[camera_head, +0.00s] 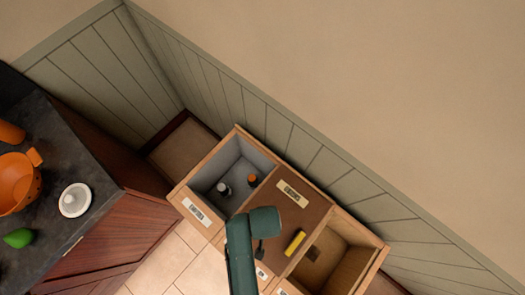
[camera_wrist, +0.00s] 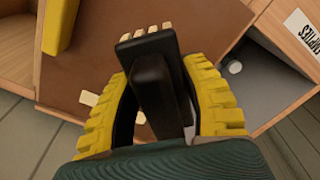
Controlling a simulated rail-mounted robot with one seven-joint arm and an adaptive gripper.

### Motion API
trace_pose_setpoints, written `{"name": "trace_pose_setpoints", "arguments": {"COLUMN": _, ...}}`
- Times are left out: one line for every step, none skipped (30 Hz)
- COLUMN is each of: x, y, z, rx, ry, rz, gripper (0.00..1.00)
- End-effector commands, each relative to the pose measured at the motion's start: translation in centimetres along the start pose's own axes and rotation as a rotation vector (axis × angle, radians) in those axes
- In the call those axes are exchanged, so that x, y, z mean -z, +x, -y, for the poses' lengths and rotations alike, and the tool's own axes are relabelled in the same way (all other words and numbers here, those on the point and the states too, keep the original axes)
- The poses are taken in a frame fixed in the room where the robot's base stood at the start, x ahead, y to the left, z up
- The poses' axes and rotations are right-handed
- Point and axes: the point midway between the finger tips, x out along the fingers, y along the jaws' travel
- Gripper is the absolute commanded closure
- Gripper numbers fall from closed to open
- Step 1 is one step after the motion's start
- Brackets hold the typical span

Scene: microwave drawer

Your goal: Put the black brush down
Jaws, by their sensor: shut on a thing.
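The black brush (camera_wrist: 154,75), with cream bristles at its far end, is between the two yellow, ribbed fingers of my gripper (camera_wrist: 155,88) in the wrist view. My gripper is shut on the brush's dark handle. The brush is over a brown panel (camera_wrist: 85,60); whether it touches the panel I cannot tell. In the head view my teal arm hides most of the gripper and brush, and the brown panel (camera_head: 300,215) lies between two open compartments.
A grey-lined drawer (camera_head: 215,170) holds a dark-and-white item (camera_head: 223,188) and an orange-topped one (camera_head: 252,180). A yellow block (camera_head: 295,242) lies on the panel beside an open wooden compartment (camera_head: 338,248). A dark counter (camera_head: 95,225) with an orange pot (camera_head: 18,185) stands left.

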Motion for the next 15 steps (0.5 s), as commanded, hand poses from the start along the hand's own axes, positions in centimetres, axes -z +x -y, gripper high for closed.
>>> {"name": "trace_pose_setpoints", "arguments": {"x": -0.2, "y": 1.6, "z": 0.0, "rx": 0.0, "ry": 0.0, "rz": 0.006, "gripper": 0.83}}
{"name": "trace_pose_setpoints", "arguments": {"x": -0.2, "y": 2.3, "z": 0.0, "rx": 0.0, "ry": 0.0, "rz": 0.006, "gripper": 0.83}}
{"name": "trace_pose_setpoints", "arguments": {"x": -0.2, "y": 3.1, "z": 0.0, "rx": 0.0, "ry": 0.0, "rz": 0.006, "gripper": 0.83}}
{"name": "trace_pose_setpoints", "arguments": {"x": -0.2, "y": 3.6, "z": 0.0, "rx": 0.0, "ry": 0.0, "rz": 0.004, "gripper": 0.83}}
{"name": "trace_pose_setpoints", "arguments": {"x": -0.2, "y": 4.0, "z": 0.0, "rx": 0.0, "ry": 0.0, "rz": 0.003, "gripper": 0.83}}
{"name": "trace_pose_setpoints", "arguments": {"x": -0.2, "y": 4.4, "z": -0.1, "rx": 0.0, "ry": 0.0, "rz": 0.003, "gripper": 0.83}}
{"name": "trace_pose_setpoints", "arguments": {"x": -0.2, "y": 4.8, "z": -0.1, "rx": 0.0, "ry": 0.0, "rz": 0.003, "gripper": 0.83}}
{"name": "trace_pose_setpoints", "arguments": {"x": -0.2, "y": 5.1, "z": -0.1, "rx": 0.0, "ry": 0.0, "rz": 0.003, "gripper": 0.83}}
{"name": "trace_pose_setpoints", "arguments": {"x": -0.2, "y": 5.6, "z": -0.1, "rx": 0.0, "ry": 0.0, "rz": 0.004, "gripper": 0.83}}
{"name": "trace_pose_setpoints", "arguments": {"x": -0.2, "y": 6.1, "z": -0.1, "rx": 0.0, "ry": 0.0, "rz": 0.004, "gripper": 0.83}}
{"name": "trace_pose_setpoints", "arguments": {"x": -0.2, "y": 6.6, "z": -0.1, "rx": 0.0, "ry": 0.0, "rz": 0.003, "gripper": 0.83}}
{"name": "trace_pose_setpoints", "arguments": {"x": -0.3, "y": 7.4, "z": -0.1, "rx": 0.0, "ry": 0.0, "rz": 0.005, "gripper": 0.83}}
{"name": "trace_pose_setpoints", "arguments": {"x": -0.3, "y": 7.9, "z": -0.1, "rx": 0.0, "ry": 0.0, "rz": 0.004, "gripper": 0.83}}
{"name": "trace_pose_setpoints", "arguments": {"x": -0.3, "y": 8.3, "z": -0.1, "rx": 0.0, "ry": 0.0, "rz": 0.003, "gripper": 0.83}}
{"name": "trace_pose_setpoints", "arguments": {"x": -0.3, "y": 8.5, "z": -0.1, "rx": 0.0, "ry": 0.0, "rz": 0.003, "gripper": 0.83}}
